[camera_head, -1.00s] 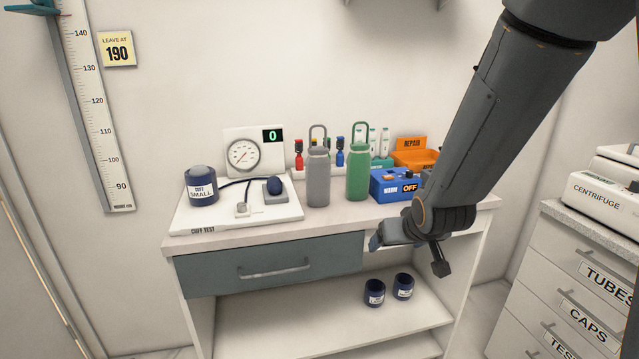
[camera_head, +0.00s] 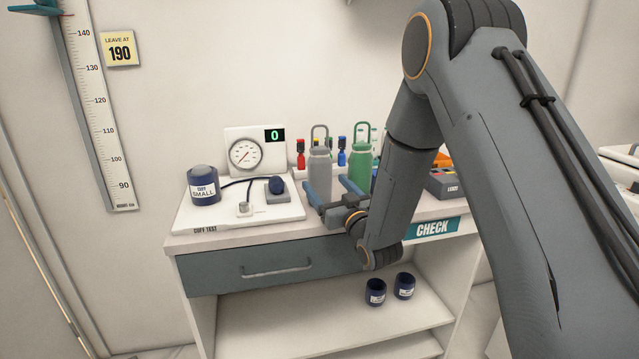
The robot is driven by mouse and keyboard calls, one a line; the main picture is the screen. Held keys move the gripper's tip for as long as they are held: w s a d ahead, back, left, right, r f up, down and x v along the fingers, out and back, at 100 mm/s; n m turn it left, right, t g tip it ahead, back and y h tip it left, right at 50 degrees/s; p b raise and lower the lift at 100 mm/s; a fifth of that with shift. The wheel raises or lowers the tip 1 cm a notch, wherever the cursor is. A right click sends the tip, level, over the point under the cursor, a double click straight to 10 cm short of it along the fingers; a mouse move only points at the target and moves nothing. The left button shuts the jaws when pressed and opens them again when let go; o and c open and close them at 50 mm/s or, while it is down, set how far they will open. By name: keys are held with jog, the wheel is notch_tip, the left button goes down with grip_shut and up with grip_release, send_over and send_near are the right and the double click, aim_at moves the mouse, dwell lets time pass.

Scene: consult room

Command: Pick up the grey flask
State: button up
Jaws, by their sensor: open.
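The grey flask (camera_head: 319,166), with a loop handle on top, stands upright on the counter. My gripper (camera_head: 326,181) is open at the counter's front, low before the flask. Its two blue-grey fingers point toward the back, one at the flask's lower left and one to its right. The flask's base is partly hidden by the gripper, and I cannot tell whether the fingers reach around it or touch it. The green flask (camera_head: 359,158) stands close to its right, its lower part hidden behind a finger and my arm.
The cuff test board (camera_head: 240,221), with a gauge (camera_head: 245,154) and a navy cuff pot (camera_head: 203,186), lies left of the flask. Small coloured bottles stand behind. A grey box (camera_head: 442,184) is at the right of the counter (camera_head: 290,234). Two navy pots (camera_head: 375,291) stand on the shelf below.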

aim_at(324, 179)
jog(key=x, duration=0.1)
jog(key=p+x, duration=0.1)
jog(key=x, duration=0.2)
jog(key=shift+w+r+p, duration=0.15)
jog(key=shift+r+p, duration=0.15)
jog(key=shift+r, duration=0.05)
jog(key=shift+w+a, duration=0.25)
jog(key=shift+w, duration=0.25)
jog(key=c, duration=1.3)
